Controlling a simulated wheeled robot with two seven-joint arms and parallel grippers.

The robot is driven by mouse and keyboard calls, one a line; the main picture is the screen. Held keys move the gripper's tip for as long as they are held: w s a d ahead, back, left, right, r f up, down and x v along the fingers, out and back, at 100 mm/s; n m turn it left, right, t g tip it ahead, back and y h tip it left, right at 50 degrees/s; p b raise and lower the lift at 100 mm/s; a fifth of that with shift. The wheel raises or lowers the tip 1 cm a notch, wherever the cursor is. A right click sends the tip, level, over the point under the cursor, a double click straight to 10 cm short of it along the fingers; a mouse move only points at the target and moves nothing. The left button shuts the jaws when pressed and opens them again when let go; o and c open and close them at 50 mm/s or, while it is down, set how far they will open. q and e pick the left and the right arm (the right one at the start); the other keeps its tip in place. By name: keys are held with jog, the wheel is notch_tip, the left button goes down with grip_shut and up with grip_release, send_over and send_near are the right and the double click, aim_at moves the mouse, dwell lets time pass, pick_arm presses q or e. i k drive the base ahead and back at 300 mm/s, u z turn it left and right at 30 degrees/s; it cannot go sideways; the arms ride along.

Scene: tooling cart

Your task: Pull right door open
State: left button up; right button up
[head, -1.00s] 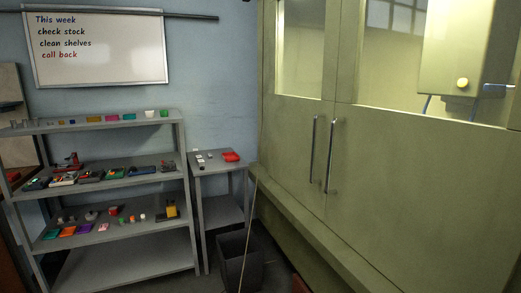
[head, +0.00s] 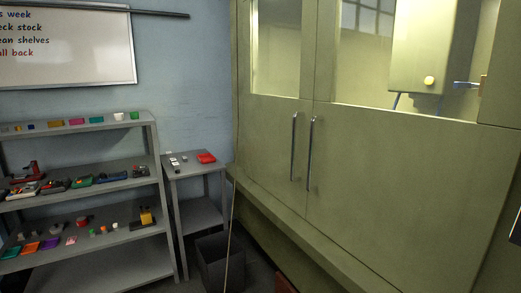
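The right door (head: 410,190) is a large olive-green panel with a window in its upper part. It looks shut, flush with the left door (head: 270,140) along a vertical seam. The right door's handle (head: 310,155) is a vertical metal bar just right of the seam. The left door's handle (head: 294,147) is a like bar just left of it. Through the right window shows a pale box with a yellow knob (head: 429,81). Neither of my grippers can be made out in the head view.
A grey shelf unit (head: 95,167) with small parts stands at the left. A small grey table (head: 185,168) with a red item and a dark bin (head: 217,262) with a thin stick stand left of the cabinet. A ledge (head: 300,250) runs below the doors.

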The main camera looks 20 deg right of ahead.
aim_at(419, 200)
jog(key=i, duration=1.1)
jog(key=z, duration=2)
